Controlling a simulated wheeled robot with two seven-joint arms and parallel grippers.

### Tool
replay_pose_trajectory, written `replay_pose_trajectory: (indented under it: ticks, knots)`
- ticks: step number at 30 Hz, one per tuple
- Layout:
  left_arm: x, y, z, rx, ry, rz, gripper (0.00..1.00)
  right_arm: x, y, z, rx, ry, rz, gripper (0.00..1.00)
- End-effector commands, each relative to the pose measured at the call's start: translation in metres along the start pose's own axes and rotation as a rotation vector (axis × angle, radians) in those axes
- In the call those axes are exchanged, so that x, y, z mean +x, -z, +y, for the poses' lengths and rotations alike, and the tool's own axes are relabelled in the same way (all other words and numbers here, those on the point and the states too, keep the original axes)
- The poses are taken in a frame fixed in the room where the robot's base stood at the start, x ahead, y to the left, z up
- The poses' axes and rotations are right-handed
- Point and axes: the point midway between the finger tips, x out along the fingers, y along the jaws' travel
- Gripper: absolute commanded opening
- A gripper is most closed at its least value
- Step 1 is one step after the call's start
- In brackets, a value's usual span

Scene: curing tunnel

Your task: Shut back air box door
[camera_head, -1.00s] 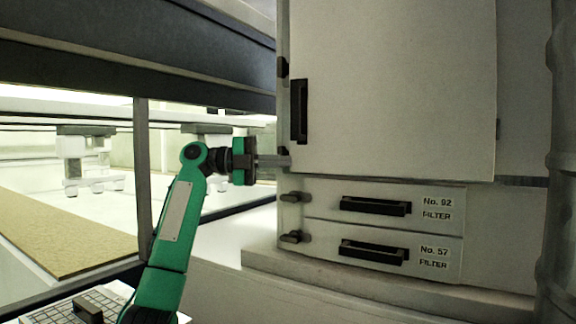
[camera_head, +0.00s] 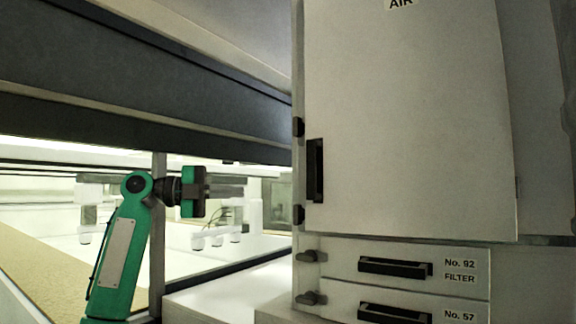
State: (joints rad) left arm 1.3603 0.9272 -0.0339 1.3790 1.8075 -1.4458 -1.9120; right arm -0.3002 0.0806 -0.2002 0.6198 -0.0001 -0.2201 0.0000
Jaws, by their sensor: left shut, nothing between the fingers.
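The air box door (camera_head: 415,120) is a large pale panel on the cabinet at the right, with part of an "AIR" label at its top edge. Its dark upright handle (camera_head: 316,170) is near its left edge. My right gripper is not in view.
Two dark latches (camera_head: 298,127) sit at the door's left edge. Below are filter drawers No. 92 (camera_head: 395,267) and No. 57 (camera_head: 395,313), with knobs at their left. A dark beam (camera_head: 140,75) crosses above my arm. A post (camera_head: 157,240) stands close beside it.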

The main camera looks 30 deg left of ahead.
Motion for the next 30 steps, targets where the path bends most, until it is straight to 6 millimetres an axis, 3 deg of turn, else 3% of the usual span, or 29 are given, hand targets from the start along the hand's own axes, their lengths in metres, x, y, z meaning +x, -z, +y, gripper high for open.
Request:
replay_pose_trajectory:
  ticks: [1, 4, 9, 12, 19, 30]
  knots:
    - [-0.002, 0.013, -0.019, 0.008, -0.008, -0.042, 0.00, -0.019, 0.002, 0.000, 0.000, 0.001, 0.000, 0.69]
    - [0.000, 0.038, -0.033, 0.011, -0.004, -0.095, 0.00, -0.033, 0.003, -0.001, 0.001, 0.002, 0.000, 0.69]
    - [0.008, 0.069, -0.042, 0.013, 0.002, -0.134, 0.00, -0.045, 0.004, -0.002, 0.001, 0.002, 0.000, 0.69]
    - [0.011, 0.077, -0.043, 0.012, 0.004, -0.140, 0.00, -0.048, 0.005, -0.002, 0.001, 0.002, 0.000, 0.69]
    - [0.033, 0.076, -0.046, 0.012, 0.005, -0.139, 0.00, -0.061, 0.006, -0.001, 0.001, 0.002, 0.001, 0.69]
    - [0.106, 0.066, -0.048, 0.011, 0.005, -0.139, 0.00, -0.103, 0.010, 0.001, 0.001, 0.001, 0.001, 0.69]
